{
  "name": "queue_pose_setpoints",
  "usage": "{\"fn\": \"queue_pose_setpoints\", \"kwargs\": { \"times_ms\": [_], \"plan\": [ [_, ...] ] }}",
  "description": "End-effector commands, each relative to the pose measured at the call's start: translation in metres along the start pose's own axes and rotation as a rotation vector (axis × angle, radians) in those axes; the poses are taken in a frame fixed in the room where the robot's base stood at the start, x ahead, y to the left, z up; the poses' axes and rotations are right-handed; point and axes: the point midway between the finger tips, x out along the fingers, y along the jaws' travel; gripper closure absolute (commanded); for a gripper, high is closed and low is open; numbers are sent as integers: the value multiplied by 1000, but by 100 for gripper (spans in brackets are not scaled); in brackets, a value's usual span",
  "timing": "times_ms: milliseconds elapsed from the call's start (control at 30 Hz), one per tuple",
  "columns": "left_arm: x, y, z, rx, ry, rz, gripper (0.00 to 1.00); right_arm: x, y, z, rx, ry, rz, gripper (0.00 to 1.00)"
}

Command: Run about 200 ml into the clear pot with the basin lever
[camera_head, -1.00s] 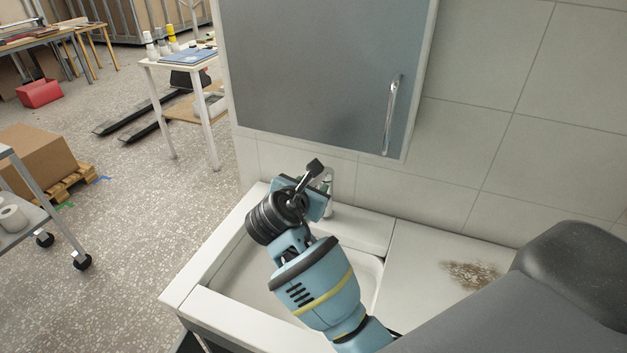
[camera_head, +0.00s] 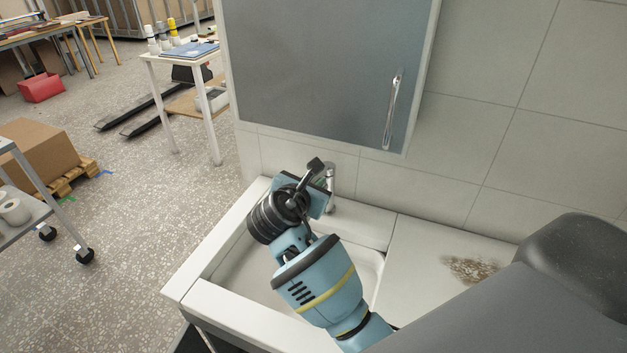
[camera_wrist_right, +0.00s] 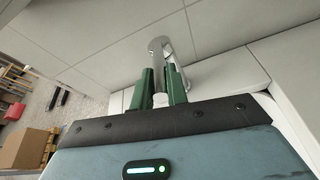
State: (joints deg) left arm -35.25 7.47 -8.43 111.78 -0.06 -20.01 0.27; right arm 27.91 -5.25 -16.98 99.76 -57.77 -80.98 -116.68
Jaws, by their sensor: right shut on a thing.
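The white basin (camera_head: 212,246) stands against the tiled wall, with its chrome tap (camera_head: 331,174) at the back, partly behind my right gripper (camera_head: 323,186). In the right wrist view the two green fingers of my right gripper (camera_wrist_right: 161,84) are closed on the basin lever (camera_wrist_right: 160,99), a short metal cylinder. The round metal top of the tap (camera_wrist_right: 159,43) shows just beyond the fingertips. My right arm hides part of the bowl. I see no clear pot and no running water in either view. My left gripper is out of view.
A grey wall cabinet (camera_head: 325,65) with a vertical handle (camera_head: 393,110) hangs above the basin. A counter (camera_head: 415,255) with a brown stain (camera_head: 470,269) lies to the right. A cart (camera_head: 25,215) and a cardboard box (camera_head: 38,155) stand left, across open floor.

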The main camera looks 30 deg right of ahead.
Motion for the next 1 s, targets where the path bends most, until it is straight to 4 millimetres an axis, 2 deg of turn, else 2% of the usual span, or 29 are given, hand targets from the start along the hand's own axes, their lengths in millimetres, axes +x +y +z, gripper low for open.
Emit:
{"fn": "queue_pose_setpoints", "kwargs": {
  "times_ms": [167,433,467,600,1000],
  "plan": [
    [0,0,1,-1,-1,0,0,2,-2,-7,-6,-78,14,100],
    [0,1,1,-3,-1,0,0,2,-2,-8,-4,-85,17,100],
    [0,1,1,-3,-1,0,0,2,-2,-8,-4,-85,17,83],
    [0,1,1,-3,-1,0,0,2,-2,-8,-4,-84,17,65],
    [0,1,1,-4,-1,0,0,2,-1,-7,-3,-82,17,63]
  ]
}}
